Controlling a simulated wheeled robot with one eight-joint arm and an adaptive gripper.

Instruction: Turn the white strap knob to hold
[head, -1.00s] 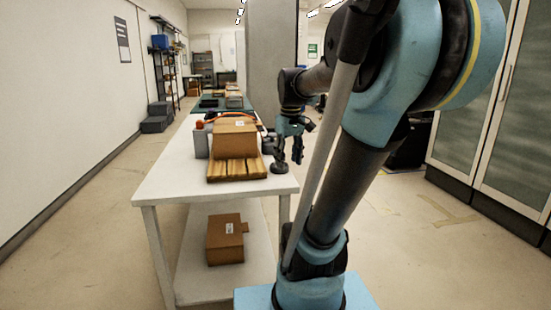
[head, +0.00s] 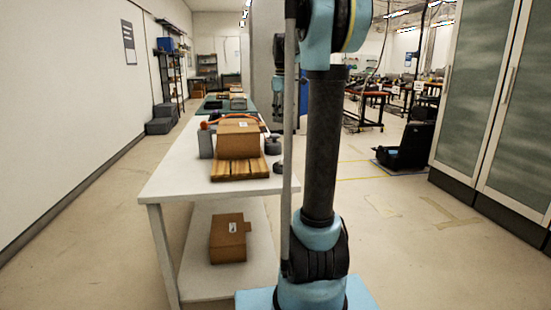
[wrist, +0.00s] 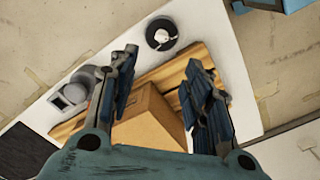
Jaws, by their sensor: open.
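In the wrist view a dark round disc with a white knob (wrist: 162,36) on top sits on the white table (wrist: 95,32), near its edge. In the head view a dark round disc (head: 278,167) shows at the table's right edge, partly behind my arm; the white knob cannot be made out there. My gripper (wrist: 162,62) is open and empty, its fingers spread over the table. The disc appears just beyond the fingertips, apart from them. The knob's setting is too small to read.
A cardboard box (wrist: 150,122) on a wooden slatted board (wrist: 65,130) lies below my fingers. A grey round part (wrist: 72,94) stands left of them. Another box (head: 229,238) is on the lower shelf. Open floor lies right of the table.

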